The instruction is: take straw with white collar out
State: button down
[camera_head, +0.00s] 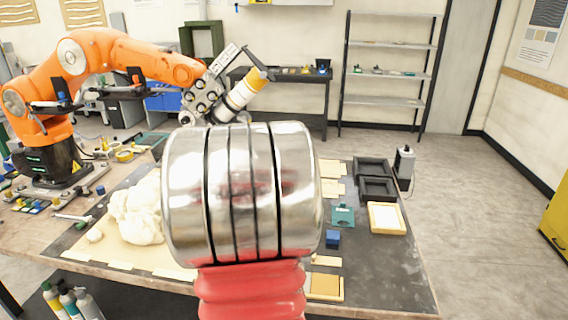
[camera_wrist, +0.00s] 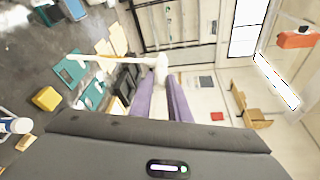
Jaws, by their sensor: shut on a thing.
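In the wrist view my gripper (camera_wrist: 158,84) has two purple fingers shut on a pale straw with a white collar. The white collar (camera_wrist: 161,67) sits at the fingertips. The thin pale straw (camera_wrist: 110,58) reaches from there to the left, over the table. I see no contact between the straw and the things below it, though depth is hard to judge. In the head view my arm close to the camera hides the middle of the table, and neither my gripper nor the straw shows there.
An orange robot arm (camera_head: 120,48) stands at the table's left. White foam (camera_head: 140,212) lies on the mat. Black trays (camera_head: 378,188), a yellow-framed tray (camera_head: 386,218), a teal piece (camera_head: 343,215) and a blue block (camera_head: 333,239) lie at right. The floor (camera_head: 470,200) beyond is clear.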

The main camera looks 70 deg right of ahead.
jog(key=w+a+f+n+t+y, duration=0.2)
jog(key=w+a+f+n+t, duration=0.15)
jog(key=w+a, duration=0.55)
jog(key=w+a+f+n+t+y, duration=0.1)
jog(key=w+a+f+n+t, duration=0.15)
jog(key=w+a+t, duration=0.6)
jog(key=w+a+f+n+y, duration=0.2)
jog(key=w+a+n, duration=0.25)
jog(key=w, duration=0.85)
jog(key=w+a+f+n+t+y, duration=0.1)
jog(key=w+a+f+n+y, duration=0.1)
jog(key=a, duration=1.1)
jog(key=w+a+f+n+t+y, duration=0.2)
jog(key=w+a+y, duration=0.3)
jog(key=a, duration=0.8)
jog(key=w+a+f+n+t+y, duration=0.2)
jog(key=w+a+f+n+y, duration=0.1)
jog(key=a, duration=1)
jog(key=shift+w+a+f+n+y, duration=0.15)
jog(key=shift+w+a+n+y, duration=0.2)
jog(key=shift+n+y, duration=0.35)
jog(key=shift+w, duration=0.1)
